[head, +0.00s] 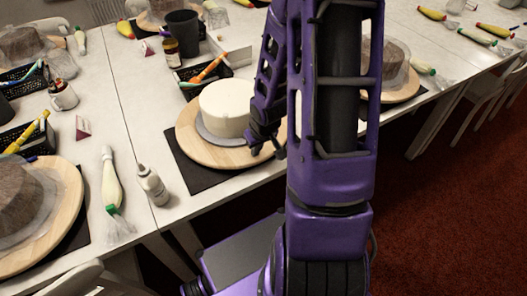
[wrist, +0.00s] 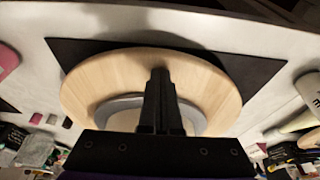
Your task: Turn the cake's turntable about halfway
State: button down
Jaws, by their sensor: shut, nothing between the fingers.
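A white round cake (head: 227,104) sits on a grey board (head: 205,134) on a round wooden turntable (head: 186,137), in the middle of the head view. The turntable (wrist: 92,84) fills the middle of the wrist view, with the grey board (wrist: 122,103) on it. My gripper (head: 262,147) is at the turntable's right side, close beside the cake. In the wrist view my gripper (wrist: 160,73) is shut and empty, its fingers over the wood. I cannot tell whether the tips touch it. My gripper hides part of the board.
A black mat (head: 187,176) lies under the turntable near the table's front edge. A black basket with pens (head: 206,78), a brown bottle (head: 171,53) and a dark cup (head: 184,32) stand behind. A white bottle (head: 152,185) stands left. Another turntable (head: 407,92) is at right.

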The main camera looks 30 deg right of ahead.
aim_at(271, 145)
jog(key=shift+d+r, duration=0.1)
jog(key=shift+d, duration=0.05)
jog(key=d, duration=0.2)
jog(key=d+p, duration=0.1)
jog(key=d, duration=0.1)
jog(key=d+p, duration=0.1)
jog(key=d, duration=0.1)
jog(key=shift+w, duration=0.4)
jog(key=shift+r, duration=1.35)
jog(key=shift+a+f, duration=0.1)
jog(key=shift+a, duration=0.05)
